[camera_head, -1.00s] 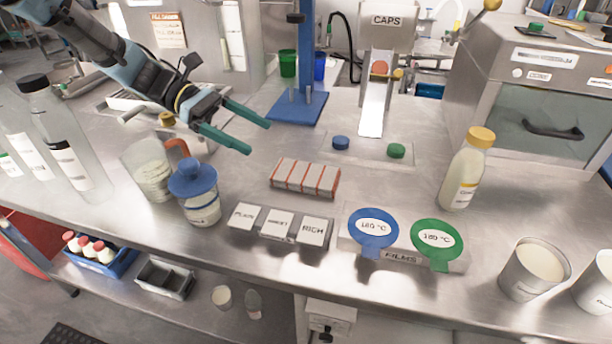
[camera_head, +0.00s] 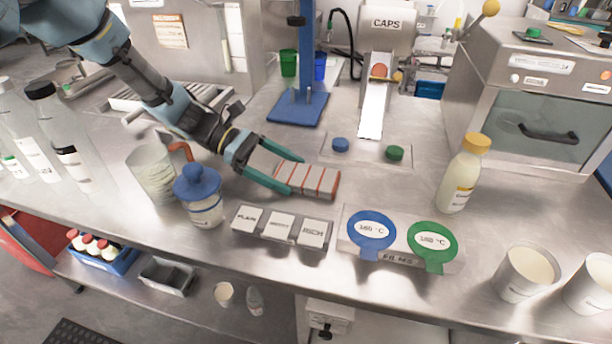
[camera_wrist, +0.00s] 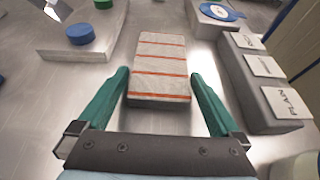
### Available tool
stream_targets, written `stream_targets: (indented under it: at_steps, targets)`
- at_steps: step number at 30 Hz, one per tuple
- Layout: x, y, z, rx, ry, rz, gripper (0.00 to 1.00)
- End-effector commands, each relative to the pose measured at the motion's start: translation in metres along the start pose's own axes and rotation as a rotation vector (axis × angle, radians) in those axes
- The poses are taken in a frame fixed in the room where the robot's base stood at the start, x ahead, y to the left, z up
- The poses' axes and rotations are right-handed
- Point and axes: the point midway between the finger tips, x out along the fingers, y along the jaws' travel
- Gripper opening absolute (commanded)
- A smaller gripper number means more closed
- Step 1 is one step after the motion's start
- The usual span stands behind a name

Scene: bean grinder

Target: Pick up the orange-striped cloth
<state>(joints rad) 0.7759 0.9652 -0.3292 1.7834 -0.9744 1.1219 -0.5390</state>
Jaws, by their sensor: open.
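The orange-striped cloth (camera_head: 312,180) is a folded grey-white block with orange stripes, lying flat on the steel counter. In the wrist view the cloth (camera_wrist: 160,68) lies straight ahead, its near end reaching between the fingertips. My gripper (camera_head: 288,172) is open, with its two green fingers at the cloth's left end. In the wrist view my gripper (camera_wrist: 158,78) has one finger on each side of the cloth's near end, with a visible gap on both sides. Nothing is held.
The label block (camera_head: 282,228) with its cards stands in front of the cloth. The blue-lidded jar (camera_head: 199,196) stands to the left. Blue (camera_head: 340,144) and green (camera_head: 395,153) caps lie on a plate behind right. Film discs (camera_head: 371,229) lie front right. Counter right of the cloth is clear.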

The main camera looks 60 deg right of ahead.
Motion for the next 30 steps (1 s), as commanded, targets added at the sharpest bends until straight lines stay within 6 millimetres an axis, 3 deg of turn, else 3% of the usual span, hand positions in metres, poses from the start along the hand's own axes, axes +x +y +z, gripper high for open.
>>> stream_targets:
  at_steps: [5, 23, 30]
  targets:
    - [-0.0001, 0.0001, -0.0004, 0.000, 0.000, 0.000, 0.99]
    - [-0.0004, 0.0001, -0.0002, 0.001, 0.000, 0.000, 0.32]
    - [-0.0012, 0.0003, 0.0014, 0.001, 0.000, 0.000, 0.32]
